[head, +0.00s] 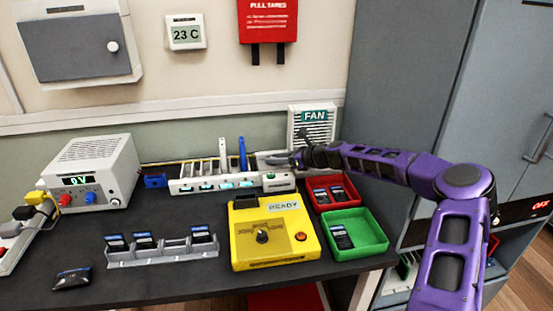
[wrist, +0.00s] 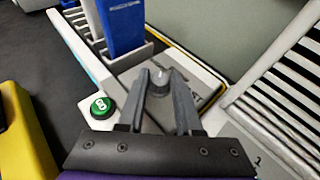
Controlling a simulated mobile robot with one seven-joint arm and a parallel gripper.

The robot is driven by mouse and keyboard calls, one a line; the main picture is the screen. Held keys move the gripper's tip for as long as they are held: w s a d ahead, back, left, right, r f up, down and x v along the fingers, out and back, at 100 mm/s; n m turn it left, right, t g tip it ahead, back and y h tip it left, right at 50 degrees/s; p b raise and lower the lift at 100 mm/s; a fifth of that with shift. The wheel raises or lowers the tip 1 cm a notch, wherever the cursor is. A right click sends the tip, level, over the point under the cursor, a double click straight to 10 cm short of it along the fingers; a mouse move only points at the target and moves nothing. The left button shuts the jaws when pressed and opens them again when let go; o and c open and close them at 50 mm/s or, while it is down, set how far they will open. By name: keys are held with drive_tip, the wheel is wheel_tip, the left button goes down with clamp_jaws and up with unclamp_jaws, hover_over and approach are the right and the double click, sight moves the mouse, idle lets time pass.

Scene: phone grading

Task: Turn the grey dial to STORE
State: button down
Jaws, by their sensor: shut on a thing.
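The grey dial (wrist: 158,77) sits on a grey plate at the right end of the white phone rack (wrist: 85,45) in the wrist view. My gripper (wrist: 160,82) is shut on the dial, one finger on each side, with a pale mark showing on its top. Lettering on the plate is mostly covered by the fingers, so I cannot read which position the dial points to. In the head view my gripper (head: 289,159) reaches in from the right over the right end of the rack (head: 225,184) and hides the dial.
A green button (wrist: 101,106) is left of my fingers. A blue upright thing (wrist: 122,22) stands in the rack. The fan (head: 313,124) is close behind. The red tray (head: 314,199), green tray (head: 378,240) and yellow box (head: 275,252) stand in front.

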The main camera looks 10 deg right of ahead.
idle(0.4)
drive_tip(key=c, duration=0.6)
unclamp_jaws()
drive_tip(key=p+v, duration=0.1)
drive_tip(key=v, duration=0.6)
drive_tip(key=shift+s+d, duration=0.1)
drive_tip(key=shift+d, duration=0.1)
